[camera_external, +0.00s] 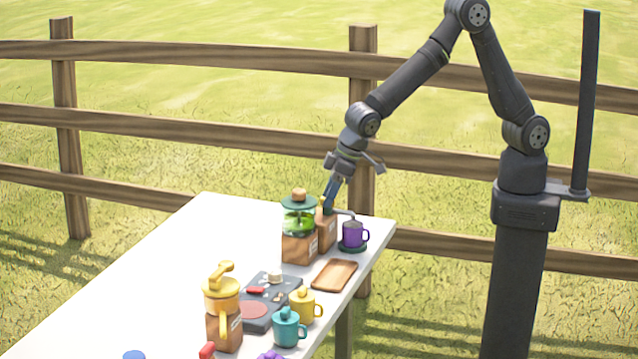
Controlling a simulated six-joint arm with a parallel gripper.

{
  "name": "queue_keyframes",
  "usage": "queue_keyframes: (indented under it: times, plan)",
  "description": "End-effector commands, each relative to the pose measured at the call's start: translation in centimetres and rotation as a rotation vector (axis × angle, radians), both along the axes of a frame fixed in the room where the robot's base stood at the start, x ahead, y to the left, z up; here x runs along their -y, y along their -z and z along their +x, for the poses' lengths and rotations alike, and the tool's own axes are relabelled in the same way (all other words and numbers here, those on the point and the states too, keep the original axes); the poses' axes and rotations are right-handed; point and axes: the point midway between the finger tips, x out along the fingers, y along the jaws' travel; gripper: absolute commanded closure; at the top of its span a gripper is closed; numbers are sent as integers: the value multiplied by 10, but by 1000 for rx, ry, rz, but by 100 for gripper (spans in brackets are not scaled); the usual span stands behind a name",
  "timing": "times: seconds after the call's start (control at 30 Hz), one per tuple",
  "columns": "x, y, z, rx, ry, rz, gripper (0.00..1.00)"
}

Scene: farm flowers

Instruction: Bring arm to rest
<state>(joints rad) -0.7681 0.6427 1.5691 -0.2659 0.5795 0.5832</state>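My gripper (332,190) points down at the far right end of the white table (170,262). It is just above a brown wooden box (327,232) with a dark top piece. The fingertips are small and close to that box, so I cannot tell whether they touch it, or whether they are open or shut. My arm reaches in from the right, bent at a high elbow.
A green-lidded glass jar (298,217) stands left of my gripper. A purple mug (353,234) is to the right on a dark coaster. A wooden tray (334,275), yellow mug (303,307), teal mug (288,328) and yellow pitcher (222,295) stand nearer. A fence (150,129) runs behind.

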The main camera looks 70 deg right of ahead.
Motion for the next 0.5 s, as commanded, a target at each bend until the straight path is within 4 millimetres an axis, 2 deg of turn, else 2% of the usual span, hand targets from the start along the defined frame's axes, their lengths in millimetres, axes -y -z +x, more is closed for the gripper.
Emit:
queue_keyframes:
  times: [0.5]
  plan:
    - [2,0,1,0,-240,1,64]
